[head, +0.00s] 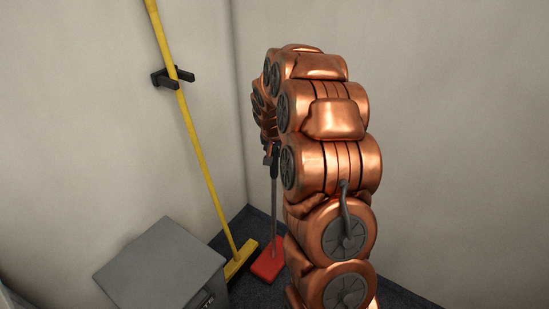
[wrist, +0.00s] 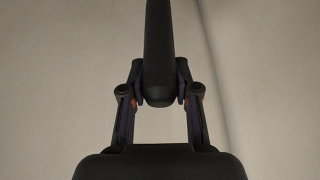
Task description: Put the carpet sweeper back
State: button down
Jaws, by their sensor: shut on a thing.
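The carpet sweeper (head: 268,263) has a red head low in the corner, at or near the dark floor, and a thin grey upright handle. My gripper (wrist: 161,92) is shut on the black grip of the sweeper handle (wrist: 158,40), seen in the wrist view. In the head view my gripper (head: 271,150) is small and partly hidden behind my copper-coloured arm, at the top of the handle. I cannot tell whether the red head touches the floor.
A yellow broom (head: 196,142) leans in a black wall holder (head: 172,77) left of the sweeper. A grey box with a flat lid (head: 160,265) stands at the lower left. Pale walls meet in a corner behind the sweeper (head: 238,110).

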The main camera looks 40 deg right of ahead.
jog(key=shift+f, duration=1.5)
jog(key=c, duration=0.8)
grip_release()
jog(key=shift+f, duration=0.1)
jog(key=shift+c, duration=0.2)
jog(key=shift+s, duration=0.1)
jog(key=v, duration=1.2)
jog(key=s+a+r+n+g+y, duration=0.2)
jog(key=s+a+n+g, duration=0.15)
jog(key=s+a, duration=1.15)
jog(key=s+a+n, duration=0.1)
jog(key=s+a, duration=0.2)
jog(key=s, duration=0.4)
jog(key=s+a+n+g, duration=0.1)
jog(key=s+a+n, duration=0.1)
jog(key=s+a, duration=0.2)
jog(key=s+a+f+n+g+y, duration=0.1)
jog(key=s+a+n, duration=0.1)
jog(key=s, duration=0.8)
jog(key=shift+s+a+b, duration=0.2)
jog(key=shift+a+b, duration=0.1)
jog(key=shift+a, duration=0.4)
